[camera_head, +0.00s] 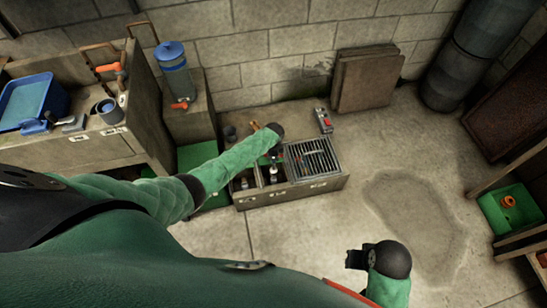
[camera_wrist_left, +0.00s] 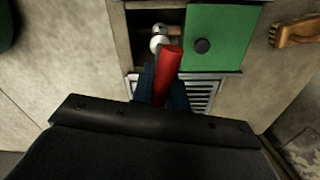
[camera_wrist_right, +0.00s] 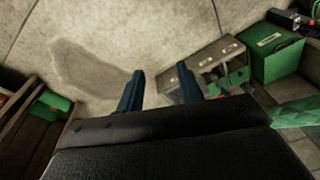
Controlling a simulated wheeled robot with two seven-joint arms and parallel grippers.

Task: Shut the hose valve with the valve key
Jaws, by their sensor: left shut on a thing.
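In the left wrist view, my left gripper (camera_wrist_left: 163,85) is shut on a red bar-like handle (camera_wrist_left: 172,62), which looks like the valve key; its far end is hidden. Just beyond it, a dark opening (camera_wrist_left: 142,22) in a low concrete unit holds pale round fittings (camera_wrist_left: 158,38) on a pipe. I cannot tell whether they are the hose valve, or whether the key touches them. In the head view, my left gripper (camera_head: 272,157) is over the low unit (camera_head: 290,195), partly hidden by my arm. My right gripper (camera_wrist_right: 160,90) is open and empty, above bare floor.
A green panel with a dark knob (camera_wrist_left: 215,38) is beside the opening. The low unit has a metal grate (camera_head: 313,158). A bench with a blue tub (camera_head: 30,100) stands left. A shelf with a green tray (camera_head: 510,215) stands right. The floor between is clear.

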